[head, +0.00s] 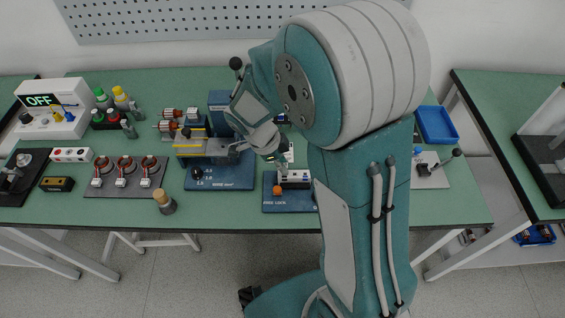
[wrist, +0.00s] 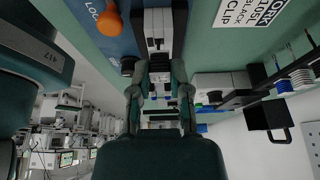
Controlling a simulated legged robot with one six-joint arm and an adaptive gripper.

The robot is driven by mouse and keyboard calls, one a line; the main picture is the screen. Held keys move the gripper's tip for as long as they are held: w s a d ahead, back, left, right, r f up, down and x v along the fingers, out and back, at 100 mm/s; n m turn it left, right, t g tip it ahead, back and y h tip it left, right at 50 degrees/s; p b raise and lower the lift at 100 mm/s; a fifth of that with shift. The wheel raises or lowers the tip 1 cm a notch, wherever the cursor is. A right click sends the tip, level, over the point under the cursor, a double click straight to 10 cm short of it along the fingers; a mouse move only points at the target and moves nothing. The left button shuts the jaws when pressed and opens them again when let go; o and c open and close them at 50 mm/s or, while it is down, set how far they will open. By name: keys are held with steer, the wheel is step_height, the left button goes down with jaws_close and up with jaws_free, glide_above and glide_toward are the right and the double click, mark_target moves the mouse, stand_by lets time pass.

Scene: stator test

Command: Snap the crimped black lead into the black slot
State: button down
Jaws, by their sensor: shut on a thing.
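The block also shows in the wrist view (wrist: 158,24), straight beyond the fingertips. An orange knob (head: 277,190) stands at the block's left and also shows in the wrist view (wrist: 110,18). I cannot tell whether the lead touches the slot.
A blue wire machine (head: 220,175) stands close on the left. Three red-ringed pieces sit on a grey plate (head: 122,190). A blue tray (head: 437,124) and a small lever fixture (head: 434,170) are on the right. The front right of the green table (head: 420,208) is clear.

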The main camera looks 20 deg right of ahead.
steer(key=c, duration=0.5)
jaws_free()
steer(key=v, duration=1.2)
stand_by(0.4)
